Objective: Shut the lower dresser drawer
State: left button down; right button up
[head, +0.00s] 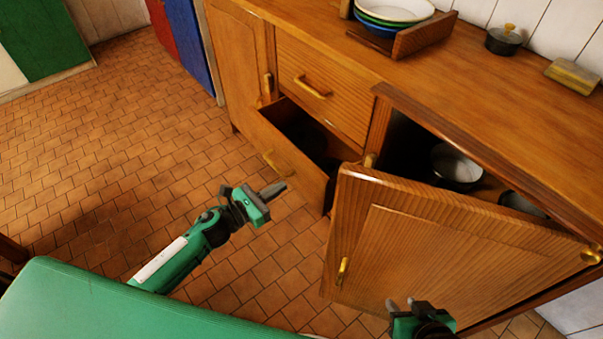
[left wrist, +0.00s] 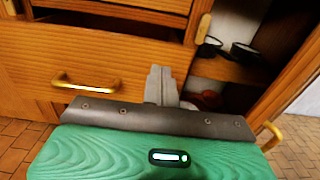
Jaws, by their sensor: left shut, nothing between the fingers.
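The lower dresser drawer (head: 290,155) is pulled out, with its dark inside showing. Its brass handle (head: 274,164) is on the front; the drawer front (left wrist: 115,65) and handle (left wrist: 88,84) also show in the left wrist view. My left gripper (head: 274,188) is shut and empty, in front of the drawer. In the left wrist view its fingers (left wrist: 160,85) overlap the right end of the drawer front; I cannot tell whether they touch. My right gripper (head: 402,304) is low beside the cupboard door, its jaws unclear.
The upper drawer (head: 322,92) is shut. A cupboard door (head: 440,245) stands open right of the lower drawer, with a pot (head: 456,166) inside. Plates (head: 393,10), a lidded pot (head: 504,38) and a sponge-like block (head: 573,76) are on the dresser top. Tiled floor lies clear at left.

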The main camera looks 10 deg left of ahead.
aim_at(310, 169)
pick_arm(q)
jog(key=x, duration=0.8)
jog(key=shift+w+d, duration=0.2)
jog(key=shift+w, duration=0.05)
pick_arm(e)
jog(key=shift+d, duration=0.15)
